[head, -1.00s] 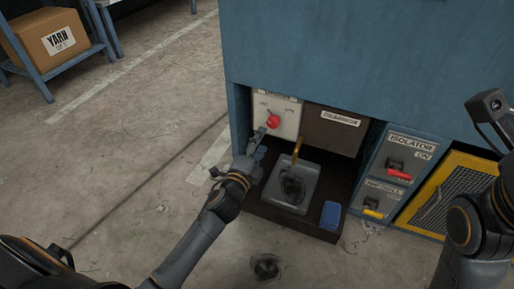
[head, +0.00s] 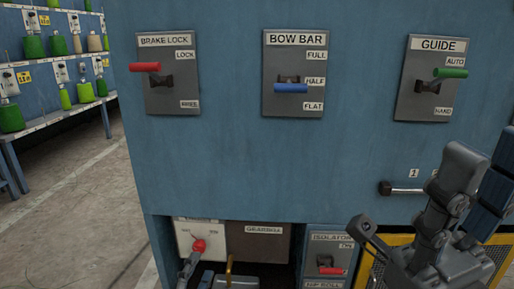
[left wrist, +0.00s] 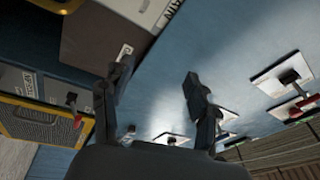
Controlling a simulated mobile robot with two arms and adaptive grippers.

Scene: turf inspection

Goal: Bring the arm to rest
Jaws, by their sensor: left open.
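The blue machine front (head: 230,165) carries the brake lock (head: 158,79), bow bar (head: 291,88) and guide (head: 428,87) levers. Below are the gearbox cover (head: 262,243) and isolator switch (head: 328,264). Bare floor (head: 80,215) lies left; shelves (head: 48,122) stand behind.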

